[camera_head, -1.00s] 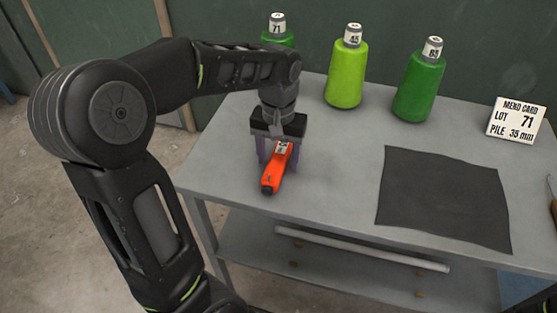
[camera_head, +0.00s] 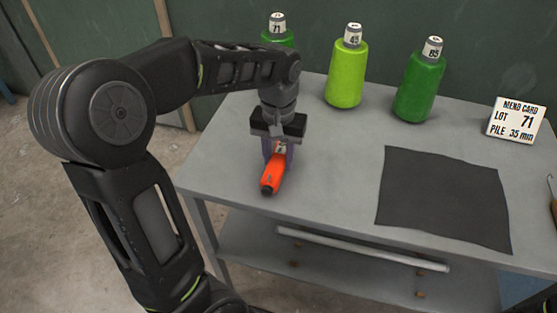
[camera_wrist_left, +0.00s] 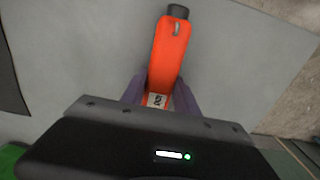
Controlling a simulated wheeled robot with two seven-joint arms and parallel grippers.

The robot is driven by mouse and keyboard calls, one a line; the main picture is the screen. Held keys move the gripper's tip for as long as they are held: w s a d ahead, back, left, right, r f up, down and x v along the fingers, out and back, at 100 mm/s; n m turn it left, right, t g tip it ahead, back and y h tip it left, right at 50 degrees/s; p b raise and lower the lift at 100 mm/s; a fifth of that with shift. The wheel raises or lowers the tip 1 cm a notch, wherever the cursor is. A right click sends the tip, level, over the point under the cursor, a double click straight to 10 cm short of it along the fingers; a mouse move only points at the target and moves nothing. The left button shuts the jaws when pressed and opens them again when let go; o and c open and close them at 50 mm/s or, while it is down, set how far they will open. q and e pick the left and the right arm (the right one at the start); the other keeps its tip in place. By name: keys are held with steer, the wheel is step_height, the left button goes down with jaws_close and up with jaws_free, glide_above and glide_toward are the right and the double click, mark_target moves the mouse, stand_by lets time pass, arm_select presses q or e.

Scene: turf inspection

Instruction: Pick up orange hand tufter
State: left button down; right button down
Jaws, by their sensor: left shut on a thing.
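The orange hand tufter (camera_head: 272,176) lies at the left part of the grey table, its dark end toward the front edge. My left gripper (camera_head: 279,152) comes down over its rear part from above, with purple fingers on both sides. In the left wrist view the tufter (camera_wrist_left: 170,55) runs out from between the fingers (camera_wrist_left: 160,97), which are shut on it near a white label. The tufter's far end is hidden beneath the gripper. I cannot tell whether it touches the table. My right gripper is not in view.
Green cones marked 71 (camera_head: 277,30), 45 (camera_head: 346,75) and 85 (camera_head: 419,85) stand along the back. A mend card (camera_head: 516,119) reads lot 71, pile 35 mm. A dark mat (camera_head: 443,198) lies on the right. A hooked tool (camera_head: 552,197) shows at the right edge.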

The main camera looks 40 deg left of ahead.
mark_target(279, 156)
arm_select(q)
step_height(279, 156, up, 10)
steer(key=shift+r, duration=0.1)
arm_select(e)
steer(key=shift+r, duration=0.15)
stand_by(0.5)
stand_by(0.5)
